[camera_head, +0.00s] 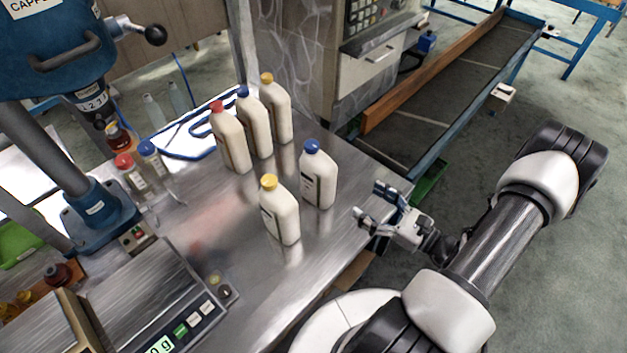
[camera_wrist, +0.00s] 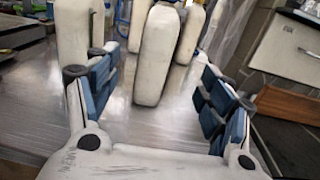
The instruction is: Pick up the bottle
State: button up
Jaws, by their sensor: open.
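Several white bottles stand upright on the metal table (camera_head: 335,235). A blue-capped bottle (camera_head: 318,180) is nearest my gripper, and a yellow-capped bottle (camera_head: 281,214) stands to its front left. Behind are a red-capped bottle (camera_head: 231,142), another blue-capped bottle (camera_head: 256,125) and another yellow-capped bottle (camera_head: 277,112). My gripper (camera_head: 368,200) is open and empty at the table's right edge, right of the nearer blue-capped bottle and apart from it. In the wrist view, a white bottle (camera_wrist: 157,55), seemingly that blue-capped one, appears ahead between the open fingers (camera_wrist: 160,70); its top is cut off.
Small red- and blue-capped bottles (camera_head: 150,158) stand at the left near a blue capping machine (camera_head: 97,215). A scale (camera_head: 150,300) sits at the front left. A conveyor (camera_head: 440,95) lies beyond the table's right side. The table between my gripper and the nearest bottle looks clear.

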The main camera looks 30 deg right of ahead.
aim_at(318, 170)
jog(key=b+x, duration=0.3)
jog(key=x, duration=1.4)
jog(key=shift+a+b, duration=0.15)
jog(key=shift+b, duration=0.25)
jog(key=shift+c, duration=0.3)
grip_shut()
